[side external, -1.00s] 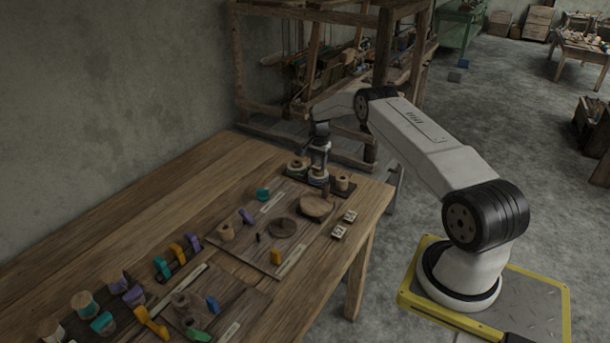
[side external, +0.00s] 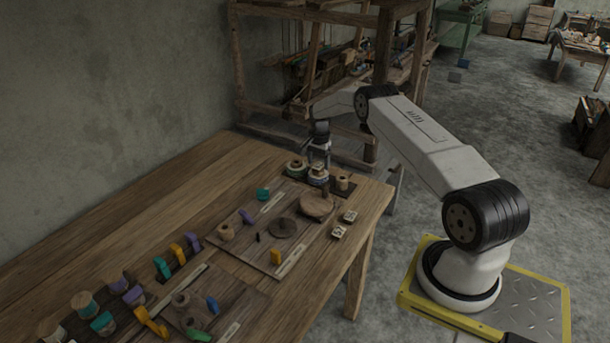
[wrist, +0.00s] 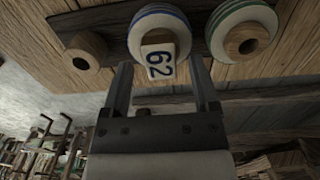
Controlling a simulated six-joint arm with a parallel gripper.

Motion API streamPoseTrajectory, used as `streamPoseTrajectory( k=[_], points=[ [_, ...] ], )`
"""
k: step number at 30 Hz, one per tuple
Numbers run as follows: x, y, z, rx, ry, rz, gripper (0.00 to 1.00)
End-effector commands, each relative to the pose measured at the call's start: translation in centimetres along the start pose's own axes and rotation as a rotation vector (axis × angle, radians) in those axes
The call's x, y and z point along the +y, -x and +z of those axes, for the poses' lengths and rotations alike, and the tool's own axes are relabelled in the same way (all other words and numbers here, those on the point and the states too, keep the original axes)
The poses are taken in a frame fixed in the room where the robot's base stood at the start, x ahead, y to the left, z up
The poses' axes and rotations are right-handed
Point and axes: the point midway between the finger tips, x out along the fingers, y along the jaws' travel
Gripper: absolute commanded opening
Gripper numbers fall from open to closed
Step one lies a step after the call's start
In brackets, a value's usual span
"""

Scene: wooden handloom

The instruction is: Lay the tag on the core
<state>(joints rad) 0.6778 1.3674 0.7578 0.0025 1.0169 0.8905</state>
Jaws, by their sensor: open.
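The tag (wrist: 158,60) is a pale block marked 62. In the wrist view it lies over the wooden core of the middle, blue-rimmed spool (wrist: 138,33) and overlaps the wound face below it. Whether it lies fully flat cannot be told. My gripper (wrist: 160,72) is open, its two fingers apart on either side of the tag's lower end, with a gap visible on both sides. In the side view my gripper (side external: 319,160) points down just above the middle spool (side external: 318,176); the tag is too small to make out there.
A green-rimmed spool (wrist: 243,30) and a bare wooden spool (wrist: 83,50) flank the middle one closely on a dark base. Two pale marked blocks (side external: 350,216) (side external: 339,232) lie near the table edge. A round wooden disc (side external: 316,207) is in front. The loom frame stands behind.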

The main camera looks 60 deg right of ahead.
Motion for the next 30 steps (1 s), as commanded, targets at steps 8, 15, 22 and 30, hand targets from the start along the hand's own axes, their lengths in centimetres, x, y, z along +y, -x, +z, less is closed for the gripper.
streamPoseTrajectory(
  k=[8,15,22,30],
  points=[
    [0.0,3.5,0.0,0.002,0.0,-0.001,0.77],
    [-0.1,7.6,-0.1,0.002,0.0,-0.002,0.77],
    [-0.1,10.6,0.0,0.002,-0.001,-0.001,0.77],
    [0.0,11.9,0.0,0.0,-0.001,0.001,0.77]
  ],
)
